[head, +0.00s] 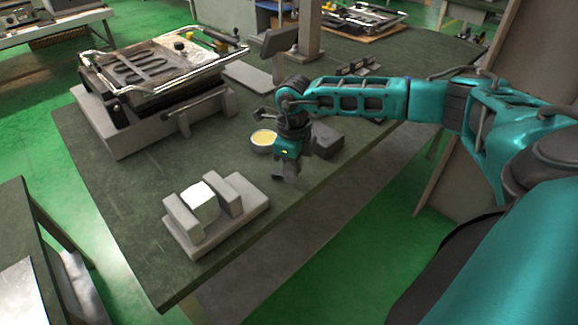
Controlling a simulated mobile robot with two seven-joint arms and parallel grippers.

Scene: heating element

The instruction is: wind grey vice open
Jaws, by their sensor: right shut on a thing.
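The grey vice (234,226) lies near the front edge of the dark green bench top. It has two upright grey jaws on a flat base. A white block (202,200) sits between the jaws and seems to touch both, or nearly so. My right gripper (285,178) points down just beyond the vice's right end. It is shut on a small grey part there, which looks like the vice's handle; the fingers hide most of it. My left gripper is not in view.
A yellow-filled bowl (263,140) and a dark grey block (327,141) stand close behind my right gripper. A large grey fixture (113,142) with a heating element (145,68) fills the back left. The bench (150,225) is bare left of the vice.

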